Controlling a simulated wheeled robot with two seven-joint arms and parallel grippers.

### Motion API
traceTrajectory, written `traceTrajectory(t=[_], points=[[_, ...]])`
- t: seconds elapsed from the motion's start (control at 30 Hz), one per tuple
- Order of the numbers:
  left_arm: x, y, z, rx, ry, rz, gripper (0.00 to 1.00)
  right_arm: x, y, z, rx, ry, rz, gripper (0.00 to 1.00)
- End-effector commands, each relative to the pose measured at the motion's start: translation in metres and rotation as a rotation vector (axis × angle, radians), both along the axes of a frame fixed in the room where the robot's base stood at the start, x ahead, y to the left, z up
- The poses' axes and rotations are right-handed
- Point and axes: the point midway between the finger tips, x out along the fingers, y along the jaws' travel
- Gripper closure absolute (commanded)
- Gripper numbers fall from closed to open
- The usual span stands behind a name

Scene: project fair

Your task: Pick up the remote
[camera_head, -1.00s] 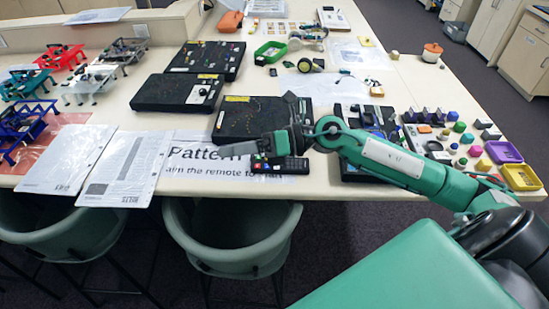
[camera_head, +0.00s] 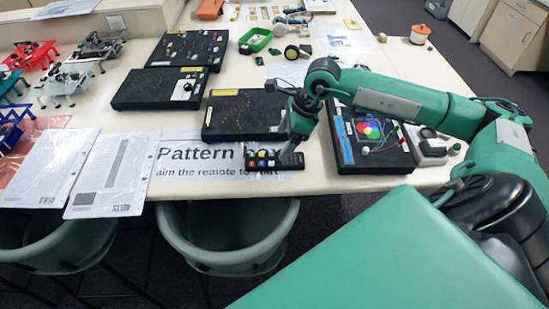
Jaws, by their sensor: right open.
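The remote (camera_head: 262,161) is a black bar with small coloured buttons at its left part. It lies on the printed "Pattern box" sheet (camera_head: 200,163) near the table's front edge. My right gripper (camera_head: 287,152) reaches down from the right and hangs at the remote's right part. Its fingers hide some of the remote; I cannot tell whether they touch it. The gripper is open. My left gripper is not in view.
A black board (camera_head: 243,115) lies just behind the remote. A board with a colour wheel (camera_head: 370,130) is to the right, partly behind my arm. Printed pages (camera_head: 112,170) lie to the left. A chair (camera_head: 228,235) stands below the table edge.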

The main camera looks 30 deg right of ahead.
Motion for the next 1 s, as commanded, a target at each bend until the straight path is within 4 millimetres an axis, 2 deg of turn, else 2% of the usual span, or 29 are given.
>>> traceTrajectory(t=[0.1,0.27,0.37,0.6,0.9,0.93,1.0], points=[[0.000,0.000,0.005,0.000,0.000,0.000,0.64,0.004,0.006,-0.014,0.003,0.001,0.000,0.22],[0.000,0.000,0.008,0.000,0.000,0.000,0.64,0.006,0.009,-0.023,0.002,0.001,-0.001,0.22],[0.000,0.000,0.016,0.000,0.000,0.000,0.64,0.009,0.013,-0.030,0.004,0.002,0.001,0.22],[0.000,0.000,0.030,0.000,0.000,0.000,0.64,0.017,0.023,-0.061,0.004,0.002,-0.002,0.22],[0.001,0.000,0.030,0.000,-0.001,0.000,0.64,0.019,0.025,-0.069,0.002,-0.001,0.000,0.22],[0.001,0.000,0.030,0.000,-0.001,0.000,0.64,0.019,0.025,-0.069,0.002,-0.001,0.000,0.24],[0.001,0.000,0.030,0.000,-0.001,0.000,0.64,0.019,0.025,-0.069,0.002,-0.001,0.000,0.38]])
